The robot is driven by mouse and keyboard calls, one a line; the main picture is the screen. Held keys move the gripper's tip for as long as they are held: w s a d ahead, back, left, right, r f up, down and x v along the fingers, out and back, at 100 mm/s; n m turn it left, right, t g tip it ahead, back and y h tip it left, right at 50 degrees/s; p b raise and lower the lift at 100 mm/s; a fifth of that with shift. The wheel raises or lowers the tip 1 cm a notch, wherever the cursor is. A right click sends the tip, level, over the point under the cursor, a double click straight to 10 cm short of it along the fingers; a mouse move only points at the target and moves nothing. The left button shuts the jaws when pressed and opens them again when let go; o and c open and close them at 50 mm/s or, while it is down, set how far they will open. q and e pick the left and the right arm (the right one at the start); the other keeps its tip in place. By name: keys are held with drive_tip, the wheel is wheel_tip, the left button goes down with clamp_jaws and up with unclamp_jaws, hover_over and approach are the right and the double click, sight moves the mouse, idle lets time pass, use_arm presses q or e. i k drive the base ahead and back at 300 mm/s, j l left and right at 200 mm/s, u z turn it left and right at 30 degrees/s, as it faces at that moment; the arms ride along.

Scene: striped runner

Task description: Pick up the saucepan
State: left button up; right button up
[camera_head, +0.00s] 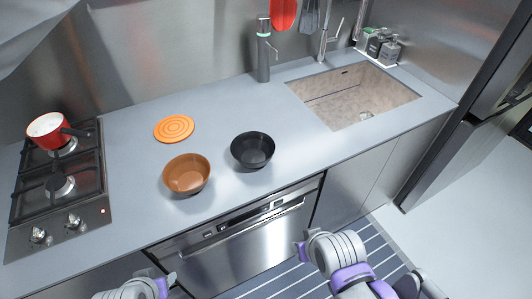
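The red saucepan (45,129) with a pale inside stands on the back burner of the gas hob at the far left. Its dark handle (76,133) points right, toward the counter. My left gripper (166,284) is at the bottom edge, low in front of the counter, well apart from the saucepan. My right gripper (302,251) is in front of the oven, far to the right of the saucepan. Both grippers are small and partly hidden by their own wrists, so their finger opening is unclear. Neither touches the saucepan.
The black hob (60,212) has knobs along its front. An orange trivet (174,129), a brown bowl (187,174) and a black bowl (252,150) sit mid-counter. A sink (353,95) is at right. The striped runner (375,260) lies on the floor.

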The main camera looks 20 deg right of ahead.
sight(61, 135)
drive_tip(key=z, duration=0.4)
drive_tip(key=u, duration=1.55)
